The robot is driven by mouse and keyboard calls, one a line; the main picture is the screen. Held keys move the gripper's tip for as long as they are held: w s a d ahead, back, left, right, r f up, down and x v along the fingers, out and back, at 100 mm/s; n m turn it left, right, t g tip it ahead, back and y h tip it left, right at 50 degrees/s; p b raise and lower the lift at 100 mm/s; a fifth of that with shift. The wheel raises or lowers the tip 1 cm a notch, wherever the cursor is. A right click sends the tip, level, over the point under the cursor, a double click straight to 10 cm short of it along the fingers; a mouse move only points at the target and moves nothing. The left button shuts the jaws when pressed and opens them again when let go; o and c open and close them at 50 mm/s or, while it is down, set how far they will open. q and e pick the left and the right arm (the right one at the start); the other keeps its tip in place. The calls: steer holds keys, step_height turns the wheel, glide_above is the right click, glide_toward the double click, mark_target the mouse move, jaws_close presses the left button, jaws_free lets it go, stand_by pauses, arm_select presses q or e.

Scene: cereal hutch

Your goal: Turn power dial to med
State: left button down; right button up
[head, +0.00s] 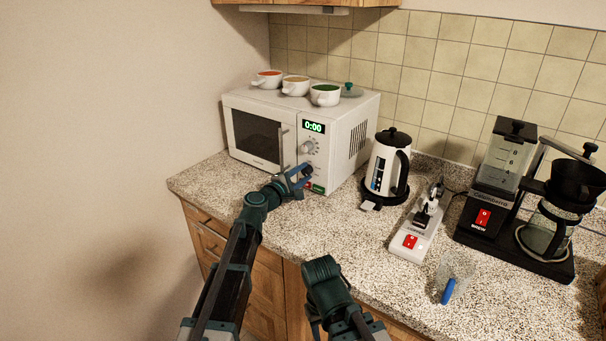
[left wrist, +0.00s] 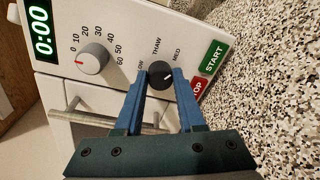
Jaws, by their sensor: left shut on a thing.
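The white microwave (head: 334,128) stands on the counter at the back left. Its black power dial (left wrist: 160,77) is on the front panel in the left wrist view, with LOW, THAW and MED printed around it. A pale mark on the dial seems to lie on the MED side, but it is small. My left gripper (left wrist: 162,82) is shut on the power dial, one blue finger on each side. In the head view the left gripper (head: 304,172) hides most of the dial. My right arm shows low in the head view, but its gripper is not visible.
The grey timer dial (left wrist: 92,59), green START button (left wrist: 213,58) and red STOP button (left wrist: 197,90) are close by. A door handle (left wrist: 105,117) runs beside the panel. Cups (head: 296,86) stand on top. A kettle (head: 388,165) and coffee maker (head: 505,180) are right.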

arm_select(q)
steer(key=shift+n, duration=0.3)
stand_by(0.4)
steer(key=c, duration=0.5)
jaws_free()
steer(key=p+v, duration=0.1)
steer(key=v, duration=1.2)
steer(key=shift+s+a, duration=0.2)
steer(key=shift+s, duration=0.15)
steer(key=shift+f, duration=0.1)
